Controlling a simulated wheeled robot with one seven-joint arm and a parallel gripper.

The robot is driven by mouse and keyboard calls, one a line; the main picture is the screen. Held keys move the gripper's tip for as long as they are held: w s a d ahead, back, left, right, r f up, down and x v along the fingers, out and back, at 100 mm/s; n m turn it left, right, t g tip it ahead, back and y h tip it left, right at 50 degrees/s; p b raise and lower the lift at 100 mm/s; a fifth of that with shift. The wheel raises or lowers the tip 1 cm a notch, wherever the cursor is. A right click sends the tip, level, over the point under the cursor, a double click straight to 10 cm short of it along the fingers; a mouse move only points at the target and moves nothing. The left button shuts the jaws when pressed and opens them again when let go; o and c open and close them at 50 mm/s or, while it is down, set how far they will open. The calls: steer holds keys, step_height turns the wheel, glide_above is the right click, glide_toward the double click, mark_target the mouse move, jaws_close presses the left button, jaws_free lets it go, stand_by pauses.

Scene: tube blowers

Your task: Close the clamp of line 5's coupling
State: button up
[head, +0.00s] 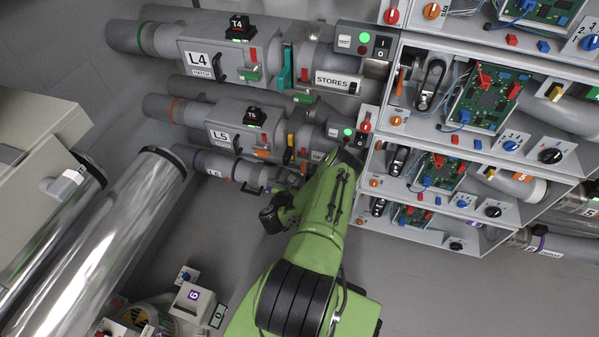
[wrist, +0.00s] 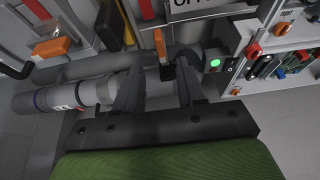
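Line 5's grey pipe unit (head: 235,118), labelled L5, runs across the middle left of the head view, below the L4 unit. A small orange lever (wrist: 160,46) with a dark end stands upright at the coupling area in the wrist view. It looks like the clamp handle; whether the clamp is closed I cannot tell. My gripper (wrist: 160,68) is open, with its two dark fingers apart. The lever shows beyond and between the fingertips, with no clear contact. In the head view my green arm hides most of the gripper and part of this coupling.
A yellow lever (head: 290,139) and an orange latch (head: 262,153) are left of the coupling. A control panel with a lit green button (wrist: 215,64) is close on the right. The L6 pipe (head: 210,163) runs below. Circuit-board cabinets (head: 410,120) stand at right.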

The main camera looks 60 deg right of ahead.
mark_target(302, 170)
steer(key=b+x, duration=0.1)
steer(key=x, duration=0.7)
steer(key=shift+d+f+b, duration=0.2)
steer(key=shift+d+b, duration=0.05)
steer(key=shift+b, duration=0.1)
jaws_close()
